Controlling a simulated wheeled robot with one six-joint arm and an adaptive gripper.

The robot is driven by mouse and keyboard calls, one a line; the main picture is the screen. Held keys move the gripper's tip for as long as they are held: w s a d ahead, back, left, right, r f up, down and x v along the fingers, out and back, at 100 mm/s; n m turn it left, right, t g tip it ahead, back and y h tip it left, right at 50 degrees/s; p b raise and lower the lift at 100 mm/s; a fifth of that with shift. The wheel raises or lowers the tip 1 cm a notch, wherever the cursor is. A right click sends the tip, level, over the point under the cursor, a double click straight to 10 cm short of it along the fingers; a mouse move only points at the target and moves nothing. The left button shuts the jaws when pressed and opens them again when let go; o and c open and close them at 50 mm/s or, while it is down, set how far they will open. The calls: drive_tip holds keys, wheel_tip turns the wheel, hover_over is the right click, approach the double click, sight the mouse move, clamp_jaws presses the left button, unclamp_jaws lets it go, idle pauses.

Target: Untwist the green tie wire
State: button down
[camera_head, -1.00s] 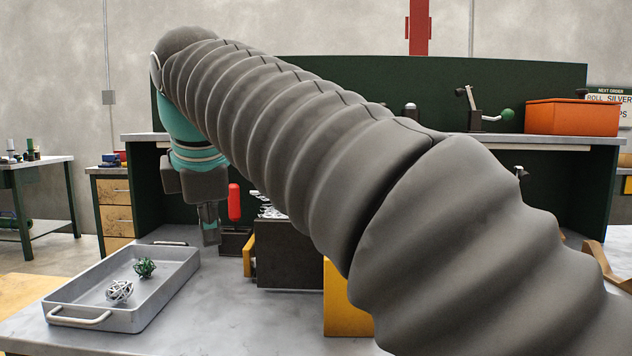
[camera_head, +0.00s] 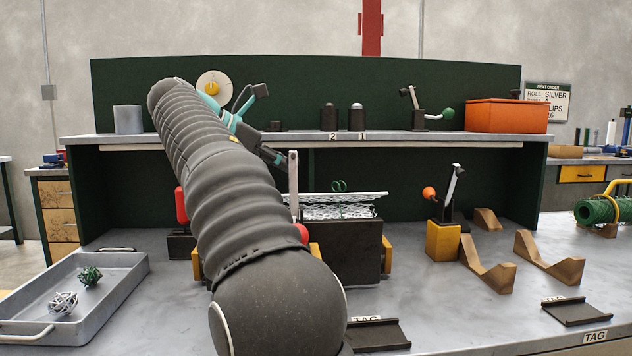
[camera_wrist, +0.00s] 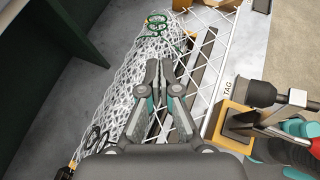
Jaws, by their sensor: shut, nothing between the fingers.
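A green wire coil (camera_head: 339,185) stands on the silver chainlink mesh (camera_head: 342,211) at the middle of the bench. In the wrist view, green wire loops (camera_wrist: 157,21) sit around the far end of the rolled mesh (camera_wrist: 120,95); I cannot tell whether their ends are twisted. My gripper (camera_head: 281,163) is above and left of the coil in the head view. In the wrist view my gripper (camera_wrist: 160,66) points down over the mesh, fingers shut and empty, apart from the green loops. Black loops (camera_wrist: 94,138) are at the near end of the roll.
A grey tray (camera_head: 120,290) at left holds a green wire ball (camera_head: 90,276) and a silver one (camera_head: 63,304). A red handle (camera_head: 182,205) and an orange-knobbed lever (camera_head: 429,193) flank the mesh machine. Wooden cradles (camera_head: 548,262) and a green mesh roll (camera_head: 600,211) are at right.

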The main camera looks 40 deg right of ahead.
sight(336, 190)
drive_tip(key=x, duration=1)
drive_tip(key=shift+s+d, duration=0.1)
drive_tip(key=shift+s, duration=0.1)
